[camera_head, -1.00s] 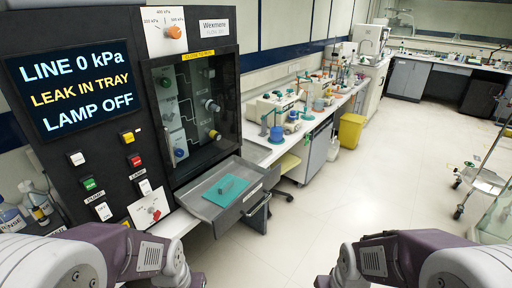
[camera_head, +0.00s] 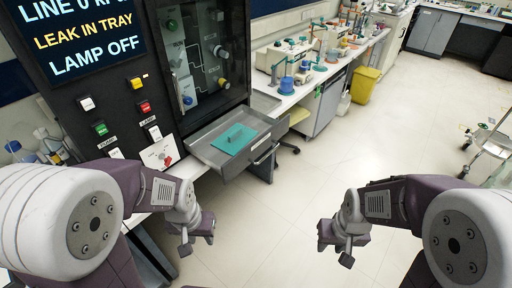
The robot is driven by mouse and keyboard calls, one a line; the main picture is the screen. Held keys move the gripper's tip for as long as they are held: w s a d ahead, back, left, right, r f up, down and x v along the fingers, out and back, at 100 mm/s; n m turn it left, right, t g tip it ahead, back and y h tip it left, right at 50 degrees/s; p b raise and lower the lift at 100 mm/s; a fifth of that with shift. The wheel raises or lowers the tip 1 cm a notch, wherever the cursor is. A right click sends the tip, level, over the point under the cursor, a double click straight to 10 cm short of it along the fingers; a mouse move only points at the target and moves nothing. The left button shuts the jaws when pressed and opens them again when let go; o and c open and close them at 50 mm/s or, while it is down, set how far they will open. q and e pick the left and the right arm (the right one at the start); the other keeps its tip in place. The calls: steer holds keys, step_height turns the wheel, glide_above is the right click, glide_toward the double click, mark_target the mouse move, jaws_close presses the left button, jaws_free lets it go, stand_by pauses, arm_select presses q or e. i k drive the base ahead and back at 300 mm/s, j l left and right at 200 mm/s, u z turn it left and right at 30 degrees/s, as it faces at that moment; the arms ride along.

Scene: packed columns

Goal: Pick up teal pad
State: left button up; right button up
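The teal pad (camera_head: 233,140) is a flat square with a small raised grip on top. It lies in the open grey metal tray drawer (camera_head: 203,149) of the black machine. My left gripper (camera_head: 197,247) hangs in front of the machine, below and left of the drawer, apart from the pad. My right gripper (camera_head: 346,258) hangs over the floor to the right, well away from the drawer. Both grippers are small in the view, and the gap between their fingers cannot be made out. I see nothing held in either.
The black machine (camera_head: 110,80) has a screen reading "LEAK IN TRAY", several buttons and a glass-fronted cabinet. A bench (camera_head: 300,85) with lab equipment runs behind the drawer. A yellow bin (camera_head: 364,85) stands on the floor. The floor at centre and right is open.

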mark_target(231, 142)
steer(key=i+u, duration=0.25)
steer(key=u, duration=0.15)
steer(key=i+l+u, duration=0.15)
steer(key=u, duration=0.3)
steer(key=i+l+u, duration=0.2)
steer(key=u, duration=0.2)
steer(key=i+l+u, duration=0.4)
steer(key=k+j, duration=0.1)
